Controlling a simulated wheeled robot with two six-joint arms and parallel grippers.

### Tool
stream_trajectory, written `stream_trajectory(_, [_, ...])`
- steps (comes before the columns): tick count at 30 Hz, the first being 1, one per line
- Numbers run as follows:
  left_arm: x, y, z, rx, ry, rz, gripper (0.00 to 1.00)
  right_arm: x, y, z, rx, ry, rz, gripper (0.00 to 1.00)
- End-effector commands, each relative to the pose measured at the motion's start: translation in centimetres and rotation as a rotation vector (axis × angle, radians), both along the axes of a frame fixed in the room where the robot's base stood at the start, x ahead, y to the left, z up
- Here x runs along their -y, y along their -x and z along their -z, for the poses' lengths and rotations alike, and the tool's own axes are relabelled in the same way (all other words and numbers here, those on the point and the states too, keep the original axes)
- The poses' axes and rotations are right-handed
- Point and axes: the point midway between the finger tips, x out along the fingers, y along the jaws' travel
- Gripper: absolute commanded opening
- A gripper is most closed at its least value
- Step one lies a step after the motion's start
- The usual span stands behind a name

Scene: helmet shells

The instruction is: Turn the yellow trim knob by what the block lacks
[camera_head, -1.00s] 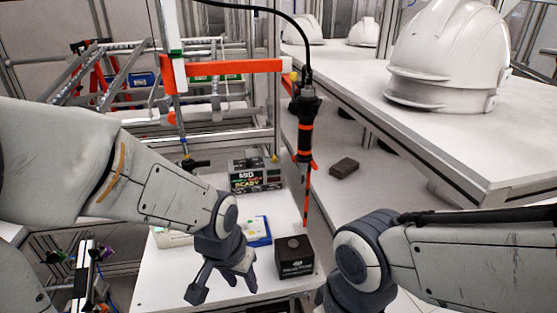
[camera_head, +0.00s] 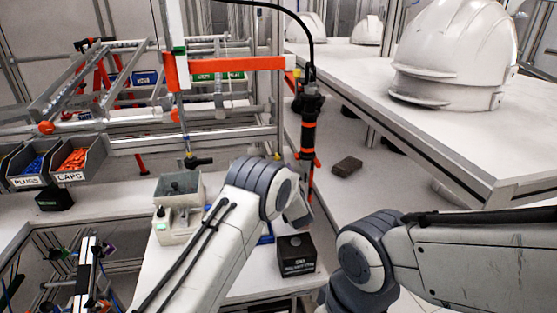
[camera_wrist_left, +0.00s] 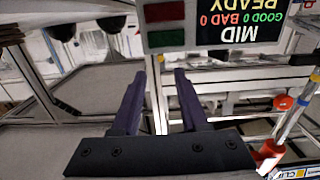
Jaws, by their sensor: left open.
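My left arm reaches across the head view, its forearm and wrist covering the area behind them. In the left wrist view my left gripper (camera_wrist_left: 166,78) is open, with nothing between its two dark fingers. A box with an upside-down display (camera_wrist_left: 240,25) reading MID, READY, GOOD 0, BAD 0 is just beyond the fingertips; red and green panels sit beside the text. In the head view that box is hidden behind my arm. A black block (camera_head: 296,257) with a round top button and small lettering stands on the white table. I cannot make out the yellow trim knob. My right gripper is out of view.
A black-and-orange driver (camera_head: 307,130) hangs right of my left wrist. A grey container (camera_head: 178,210) stands left of the forearm. Bins of plugs (camera_head: 30,165) and caps (camera_head: 78,160) are at left. White helmets (camera_head: 450,60) sit on the right bench; a brown block (camera_head: 347,166) lies below.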

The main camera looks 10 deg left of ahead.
Motion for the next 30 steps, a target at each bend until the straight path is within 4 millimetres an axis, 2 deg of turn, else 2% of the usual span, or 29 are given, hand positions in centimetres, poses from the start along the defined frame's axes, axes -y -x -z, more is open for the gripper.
stream_trajectory(7, [-0.3, -1.0, 0.0, 0.026, -0.008, -0.022, 0.44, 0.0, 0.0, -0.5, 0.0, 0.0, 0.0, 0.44])
stream_trajectory(15, [-1.5, -4.4, 0.0, 0.026, -0.008, -0.021, 0.44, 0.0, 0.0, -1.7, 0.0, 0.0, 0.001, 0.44])
stream_trajectory(21, [-2.0, -6.3, 0.1, 0.025, -0.007, -0.02, 0.44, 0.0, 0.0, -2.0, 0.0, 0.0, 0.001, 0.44])
stream_trajectory(30, [-2.3, -7.2, 0.1, 0.023, -0.009, -0.019, 0.44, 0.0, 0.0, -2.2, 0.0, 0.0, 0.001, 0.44])
